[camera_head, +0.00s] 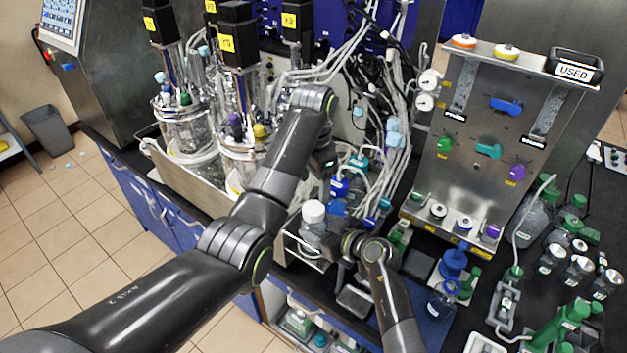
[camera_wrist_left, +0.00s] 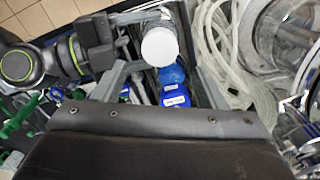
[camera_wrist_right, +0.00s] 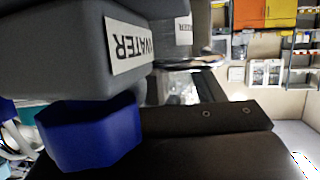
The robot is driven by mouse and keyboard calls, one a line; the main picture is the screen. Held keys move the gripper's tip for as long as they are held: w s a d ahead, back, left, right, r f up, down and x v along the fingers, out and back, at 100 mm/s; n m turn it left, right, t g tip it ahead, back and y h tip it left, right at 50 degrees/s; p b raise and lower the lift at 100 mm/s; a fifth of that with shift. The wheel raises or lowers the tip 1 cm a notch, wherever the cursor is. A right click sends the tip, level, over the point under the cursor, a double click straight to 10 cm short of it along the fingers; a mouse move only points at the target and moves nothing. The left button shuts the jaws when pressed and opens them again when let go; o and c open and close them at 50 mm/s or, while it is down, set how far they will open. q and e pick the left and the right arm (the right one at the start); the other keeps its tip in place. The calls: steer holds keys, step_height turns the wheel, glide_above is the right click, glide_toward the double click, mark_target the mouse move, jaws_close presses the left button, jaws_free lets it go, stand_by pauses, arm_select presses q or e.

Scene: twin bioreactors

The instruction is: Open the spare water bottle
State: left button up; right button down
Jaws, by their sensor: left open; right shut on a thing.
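The spare water bottle (camera_head: 314,232) is a clear bottle with a white cap (camera_head: 313,210), upright at the bench front. My right gripper (camera_head: 340,240) is beside it and shut on it, below the cap. My left gripper (camera_head: 323,172) hangs above the bottle, its tips partly hidden by my arm. In the left wrist view the white cap (camera_wrist_left: 159,46) shows between its two open fingers, with gaps to the sides. In the right wrist view a grey block with a WATER label (camera_wrist_right: 130,45) fills the upper left; the grip itself is not clear there.
A blue-capped thing (camera_wrist_right: 90,135) is close to my right wrist. Glass bioreactor vessels (camera_head: 190,125) and loose tubing (camera_head: 385,95) crowd the left and back. A steel panel (camera_head: 495,140) stands right. Green-capped bottles (camera_head: 560,320) and a blue-topped bottle (camera_head: 445,290) stand on the right bench.

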mark_target(314, 208)
arm_select(q)
steer(key=shift+f, duration=4)
arm_select(e)
steer(key=shift+f, duration=0.1)
arm_select(q)
steer(key=shift+c, duration=0.4)
steer(key=c, duration=0.9)
steer(key=n, duration=0.4)
steer(key=shift+n, duration=0.4)
steer(key=n, duration=0.4)
steer(key=shift+r, duration=0.1)
steer(key=shift+r, duration=0.1)
steer(key=shift+r, duration=1)
